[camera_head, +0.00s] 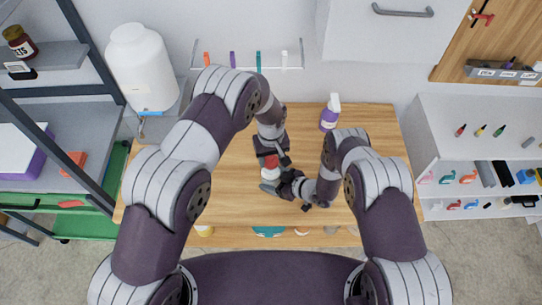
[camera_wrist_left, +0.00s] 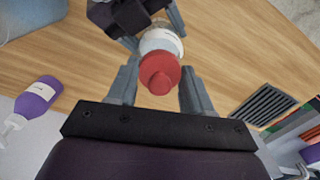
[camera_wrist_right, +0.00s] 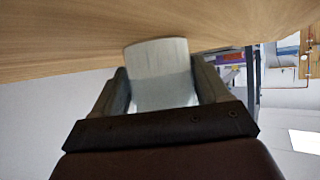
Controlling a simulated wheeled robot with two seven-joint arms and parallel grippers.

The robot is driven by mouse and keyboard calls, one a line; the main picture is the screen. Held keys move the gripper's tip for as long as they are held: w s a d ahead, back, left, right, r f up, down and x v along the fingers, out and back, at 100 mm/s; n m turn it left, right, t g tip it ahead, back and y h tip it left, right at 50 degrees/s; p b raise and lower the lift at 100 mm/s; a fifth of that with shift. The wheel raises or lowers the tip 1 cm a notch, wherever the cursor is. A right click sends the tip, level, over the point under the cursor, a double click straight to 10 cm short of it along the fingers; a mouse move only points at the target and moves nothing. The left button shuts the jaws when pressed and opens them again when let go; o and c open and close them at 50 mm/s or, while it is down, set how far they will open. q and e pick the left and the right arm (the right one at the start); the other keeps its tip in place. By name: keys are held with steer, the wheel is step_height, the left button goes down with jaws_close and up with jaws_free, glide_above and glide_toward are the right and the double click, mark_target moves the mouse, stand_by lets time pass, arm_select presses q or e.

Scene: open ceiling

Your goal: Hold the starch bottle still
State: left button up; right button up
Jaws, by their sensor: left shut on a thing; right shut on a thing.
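The starch bottle (camera_head: 270,174) is white with a red cap (camera_head: 271,161) and sits above the middle of the wooden table. My left gripper (camera_head: 271,153) is shut on the red cap; in the left wrist view the cap (camera_wrist_left: 158,74) lies between its fingers, with the white body (camera_wrist_left: 162,41) beyond. My right gripper (camera_head: 276,181) comes in from the right, shut on the white body. In the right wrist view a plain pale surface of the bottle (camera_wrist_right: 163,72) fills the gap between the fingers. The label is mostly hidden.
A large white jug (camera_head: 141,66) stands at the back left. The wooden table (camera_head: 235,200) is bare around my grippers. Shelves with small items (camera_head: 480,150) stand at right.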

arm_select(q)
steer(key=shift+f, duration=0.1)
steer(key=o, duration=1.5)
steer(key=shift+c, duration=0.2)
steer(key=shift+r, duration=3.05)
arm_select(e)
steer(key=o, duration=0.8)
steer(key=v, duration=1.2)
steer(key=shift+s, duration=0.1)
